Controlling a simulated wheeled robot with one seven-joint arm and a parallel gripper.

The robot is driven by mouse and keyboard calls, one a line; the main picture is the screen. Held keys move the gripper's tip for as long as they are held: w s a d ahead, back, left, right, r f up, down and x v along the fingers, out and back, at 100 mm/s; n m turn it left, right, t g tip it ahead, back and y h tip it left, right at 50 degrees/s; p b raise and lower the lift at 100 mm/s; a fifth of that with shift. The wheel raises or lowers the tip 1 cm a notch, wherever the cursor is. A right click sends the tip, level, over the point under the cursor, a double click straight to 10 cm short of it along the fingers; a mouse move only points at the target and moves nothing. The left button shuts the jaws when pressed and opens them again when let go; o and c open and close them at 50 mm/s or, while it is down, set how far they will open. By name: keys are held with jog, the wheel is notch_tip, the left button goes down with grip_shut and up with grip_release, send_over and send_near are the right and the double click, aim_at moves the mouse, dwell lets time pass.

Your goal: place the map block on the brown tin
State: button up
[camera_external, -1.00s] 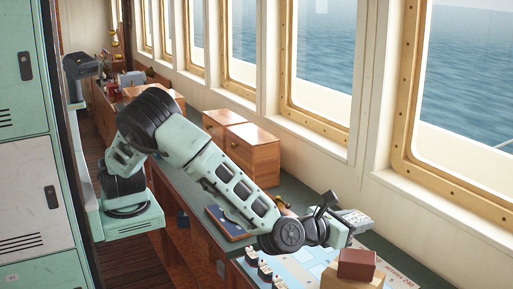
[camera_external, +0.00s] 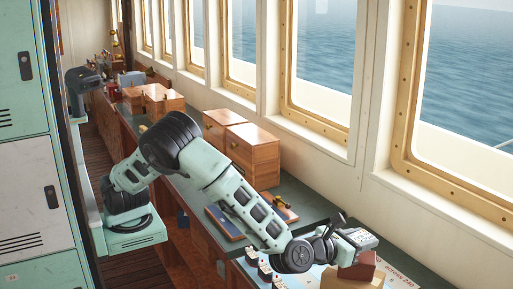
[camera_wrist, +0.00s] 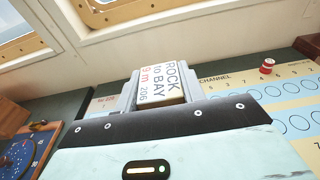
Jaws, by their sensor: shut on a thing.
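My gripper (camera_external: 352,241) is shut on the map block (camera_wrist: 160,84), a pale block printed with "ROCK to BAY" and numbers. The wrist view shows the block between the grey fingers.
A chart board (camera_wrist: 275,88) with blue circles lies on the counter, with a small red piece (camera_wrist: 267,66) near its back edge. Small light pieces (camera_external: 264,269) stand left of the gripper. Wooden cabinets (camera_external: 252,155) stand farther back. The window wall borders the counter.

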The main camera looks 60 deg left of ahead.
jog(key=shift+f, duration=1.5)
jog(key=shift+f, duration=0.1)
jog(key=shift+f, duration=0.15)
jog(key=o, duration=1)
jog(key=shift+o, duration=0.2)
